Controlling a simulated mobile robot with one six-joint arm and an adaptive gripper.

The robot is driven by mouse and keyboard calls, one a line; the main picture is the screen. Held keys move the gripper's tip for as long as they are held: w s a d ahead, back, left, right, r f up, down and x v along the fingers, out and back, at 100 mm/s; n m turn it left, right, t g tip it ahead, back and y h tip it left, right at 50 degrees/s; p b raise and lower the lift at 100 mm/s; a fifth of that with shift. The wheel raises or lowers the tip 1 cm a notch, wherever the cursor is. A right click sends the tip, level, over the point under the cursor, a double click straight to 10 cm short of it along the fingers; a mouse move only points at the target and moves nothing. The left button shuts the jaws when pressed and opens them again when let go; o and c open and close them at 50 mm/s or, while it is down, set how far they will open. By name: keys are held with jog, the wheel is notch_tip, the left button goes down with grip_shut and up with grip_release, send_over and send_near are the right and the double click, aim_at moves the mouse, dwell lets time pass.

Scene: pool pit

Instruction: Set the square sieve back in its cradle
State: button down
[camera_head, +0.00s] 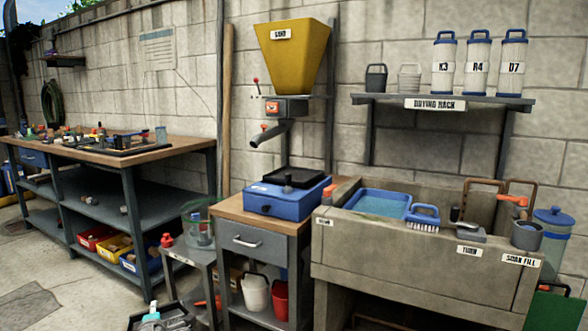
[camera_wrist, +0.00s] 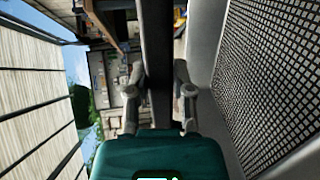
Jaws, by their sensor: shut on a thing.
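In the wrist view, the square sieve shows as a black mesh panel (camera_wrist: 268,85) with a smooth grey frame, filling the right side close to the camera. My gripper (camera_wrist: 157,98) has its two grey fingers shut on a dark upright bar (camera_wrist: 156,50) beside the mesh, which looks like part of the sieve. How the bar joins the frame is hard to see. In the head view, a dark-edged shape with grey and teal parts (camera_head: 160,317) is cut off at the bottom; I cannot tell whether it is my gripper with the sieve. I cannot make out the cradle.
A wooden-topped workbench (camera_head: 150,148) with small items stands left. A yellow hopper (camera_head: 292,58) hangs above a blue box (camera_head: 288,197) on a small cabinet. Right is a concrete sink (camera_head: 420,250) with a blue basin (camera_head: 378,204), under a drying rack (camera_head: 440,100).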

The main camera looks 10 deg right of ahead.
notch_tip(320, 180, up, 64)
jog(key=p, duration=6.2)
jog(key=shift+f, duration=0.2)
jog(key=shift+w+d, duration=0.1)
